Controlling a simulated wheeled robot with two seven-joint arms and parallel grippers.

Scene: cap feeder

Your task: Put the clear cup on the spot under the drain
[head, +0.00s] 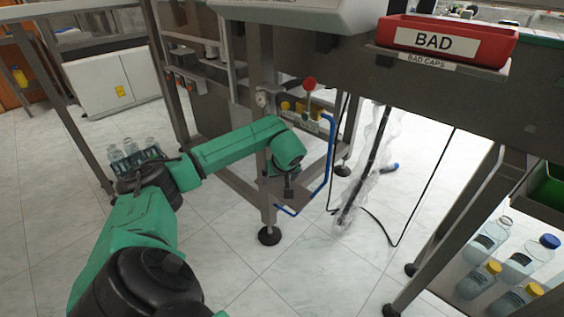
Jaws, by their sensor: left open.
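My left arm is green and reaches in from the lower left. My left gripper (289,194) is open, small and dark, and points down beside a leg of the metal frame. I make out nothing between its fingers. Above it is a valve with a red ball handle (310,84) and yellow parts; a blue hose (328,165) runs down to the right of the gripper. I cannot make out the clear cup for sure, nor the spot under the drain; a small grey plate (272,187) shows partly behind the gripper. My right gripper is not in view.
Several clear vessels (131,149) stand at the left behind my arm. A red BAD bin (450,40) sits on the machine. A plastic-wrapped pole (365,170) and black cables hang to the right. Bottles (520,262) stand at the lower right. The middle floor is clear.

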